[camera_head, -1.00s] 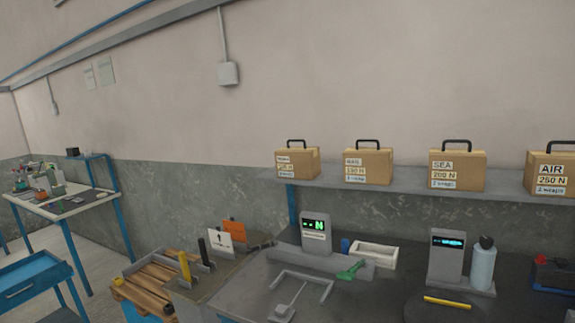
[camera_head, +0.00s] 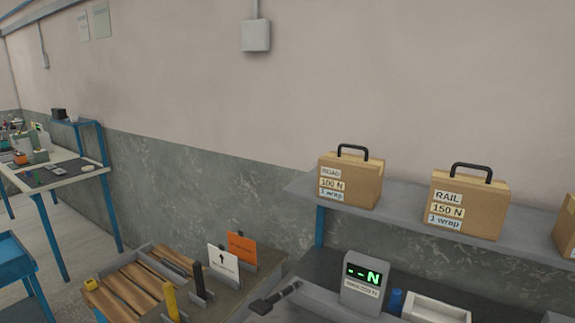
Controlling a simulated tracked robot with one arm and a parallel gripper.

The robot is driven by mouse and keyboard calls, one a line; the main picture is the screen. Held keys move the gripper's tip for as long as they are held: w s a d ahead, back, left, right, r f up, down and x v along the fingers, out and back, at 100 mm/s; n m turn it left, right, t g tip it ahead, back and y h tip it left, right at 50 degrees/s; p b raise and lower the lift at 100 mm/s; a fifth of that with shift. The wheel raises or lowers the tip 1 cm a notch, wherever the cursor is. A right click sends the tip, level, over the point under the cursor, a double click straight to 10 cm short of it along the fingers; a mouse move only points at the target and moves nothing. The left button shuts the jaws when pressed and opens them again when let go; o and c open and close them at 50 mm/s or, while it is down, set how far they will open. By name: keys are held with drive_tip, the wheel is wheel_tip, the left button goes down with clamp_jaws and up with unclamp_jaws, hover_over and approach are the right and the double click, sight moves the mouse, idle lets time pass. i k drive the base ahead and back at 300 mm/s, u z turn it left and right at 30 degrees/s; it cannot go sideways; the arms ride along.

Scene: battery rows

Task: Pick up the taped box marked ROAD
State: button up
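The cardboard box marked ROAD (camera_head: 350,181) stands upright on the grey wall shelf, near the shelf's left end. It has a black handle on top and labels reading ROAD, 100 N and 1 wrap. To its right stands a similar box marked RAIL (camera_head: 468,205), labelled 150 N and 1 wrap. I cannot clearly make out my gripper's fingers in this view, and nothing touches the ROAD box.
The grey shelf (camera_head: 399,217) runs above a dark workbench. A display unit (camera_head: 364,283) and a white tray (camera_head: 436,309) stand below it. A third box (camera_head: 566,232) is cut off at right. A blue-legged table (camera_head: 60,180) stands at far left. The wall above the shelf is clear.

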sight(356, 181)
drive_tip(key=z, duration=0.1)
drive_tip(key=i, duration=1.65)
drive_tip(key=z, duration=0.45)
